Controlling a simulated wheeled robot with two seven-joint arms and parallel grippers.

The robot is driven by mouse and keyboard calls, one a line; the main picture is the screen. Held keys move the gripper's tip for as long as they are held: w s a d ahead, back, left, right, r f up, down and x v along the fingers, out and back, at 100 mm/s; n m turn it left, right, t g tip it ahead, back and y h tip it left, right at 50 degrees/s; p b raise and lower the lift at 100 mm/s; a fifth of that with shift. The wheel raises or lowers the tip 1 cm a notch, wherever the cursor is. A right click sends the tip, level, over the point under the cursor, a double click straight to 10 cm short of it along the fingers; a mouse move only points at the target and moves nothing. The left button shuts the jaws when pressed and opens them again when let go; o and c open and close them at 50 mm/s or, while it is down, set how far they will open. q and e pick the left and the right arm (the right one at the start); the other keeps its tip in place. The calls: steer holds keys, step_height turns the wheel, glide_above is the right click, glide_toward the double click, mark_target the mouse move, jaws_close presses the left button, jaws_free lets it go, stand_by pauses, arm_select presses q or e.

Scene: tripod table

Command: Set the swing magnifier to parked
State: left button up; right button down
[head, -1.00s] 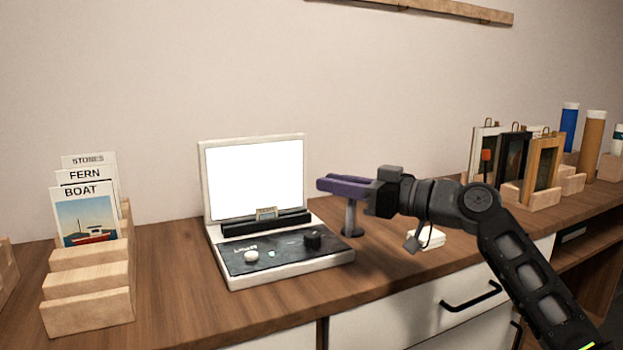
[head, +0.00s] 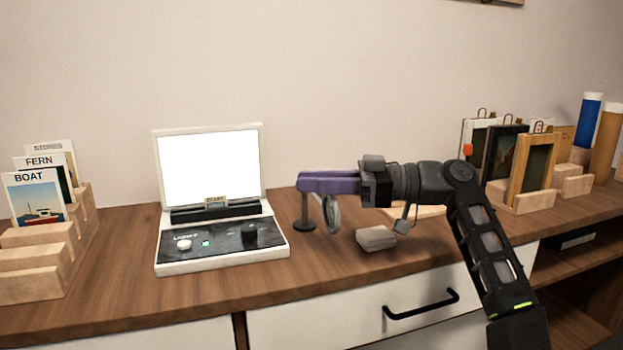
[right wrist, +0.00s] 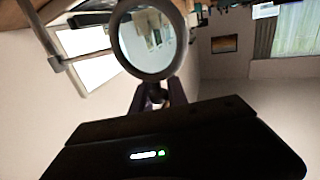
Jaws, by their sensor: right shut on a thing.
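The swing magnifier stands just right of the white light box. Its dark post and round base (head: 305,222) show in the head view, with the round lens (head: 331,214) hanging to the right of the post, seen nearly edge-on. In the right wrist view the lens ring (right wrist: 177,62) is large and near, and its arm runs off to the upper left. My right gripper (head: 303,183), with purple fingers, reaches in from the right above the lens. In the right wrist view its fingers (right wrist: 161,95) are shut on the magnifier at the lens's near edge. My left gripper is not in view.
The light box (head: 165,265) has a lit upright panel, a small slide and knobs. A wooden card rack (head: 35,285) stands at the left. A pale block (head: 376,238) lies below my right arm. Framed pictures (head: 535,165) and tubes (head: 590,125) stand at the right.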

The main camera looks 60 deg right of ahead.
steer(key=shift+d+r, duration=0.15)
steer(key=shift+r, duration=0.05)
steer(key=c, duration=1.6)
jaws_free()
steer(key=shift+s, duration=0.15)
steer(key=shift+o, duration=1.2)
steer(key=shift+f, duration=0.1)
